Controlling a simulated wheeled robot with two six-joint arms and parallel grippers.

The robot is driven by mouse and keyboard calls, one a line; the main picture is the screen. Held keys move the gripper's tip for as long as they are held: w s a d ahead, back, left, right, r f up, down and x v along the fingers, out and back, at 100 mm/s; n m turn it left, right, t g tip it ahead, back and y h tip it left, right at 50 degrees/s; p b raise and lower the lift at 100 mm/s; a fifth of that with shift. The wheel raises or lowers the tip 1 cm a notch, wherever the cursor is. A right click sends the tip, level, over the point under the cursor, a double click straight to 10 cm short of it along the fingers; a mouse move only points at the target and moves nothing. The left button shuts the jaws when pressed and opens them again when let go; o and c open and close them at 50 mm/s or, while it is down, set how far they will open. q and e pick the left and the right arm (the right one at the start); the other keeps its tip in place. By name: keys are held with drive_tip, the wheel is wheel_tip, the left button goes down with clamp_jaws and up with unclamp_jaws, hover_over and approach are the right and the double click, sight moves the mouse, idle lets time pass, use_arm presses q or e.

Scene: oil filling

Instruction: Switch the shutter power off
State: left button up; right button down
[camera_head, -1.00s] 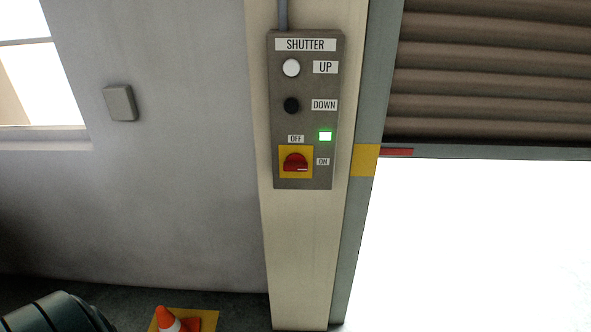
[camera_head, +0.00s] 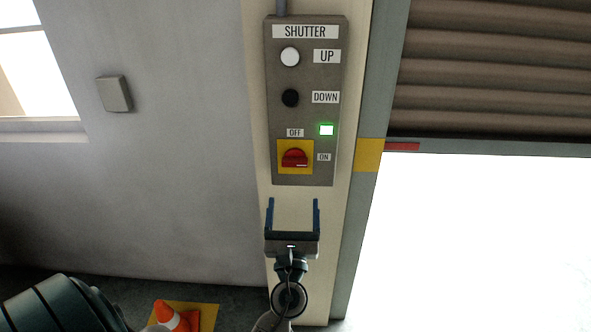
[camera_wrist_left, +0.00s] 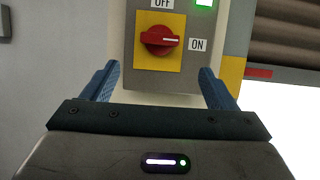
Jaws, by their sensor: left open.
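The grey shutter control panel (camera_head: 305,112) is fixed to a cream post. Its red rotary switch (camera_head: 294,158) sits on a yellow plate, with an OFF label above and an ON label to the right. In the left wrist view the white mark on the red switch (camera_wrist_left: 160,40) points right, toward ON. The green lamp (camera_head: 326,130) is lit. My left gripper (camera_head: 293,202) is open and empty, just below the panel in the head view, apart from the switch. In the wrist view its blue fingers (camera_wrist_left: 160,84) stand left and right below the switch. My right gripper is not in view.
A white UP button (camera_head: 290,57) and a black DOWN button (camera_head: 290,98) are above the switch. The shutter (camera_head: 495,75) is partly raised at right.

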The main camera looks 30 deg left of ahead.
sight(295, 167)
use_arm(q)
drive_tip(key=p+x, duration=0.1)
drive_tip(key=x, duration=0.2)
drive_tip(key=p+x, duration=0.2)
drive_tip(key=x, duration=0.1)
drive_tip(key=p+x, duration=0.2)
drive_tip(key=x, duration=0.1)
drive_tip(key=shift+a+r, duration=0.1)
drive_tip(key=shift+r, duration=0.3)
drive_tip(key=shift+w+a+r, duration=0.15)
drive_tip(key=shift+w+a, duration=0.2)
drive_tip(key=shift+w, duration=0.25)
drive_tip(key=shift+c, duration=0.2)
drive_tip(key=c, duration=1)
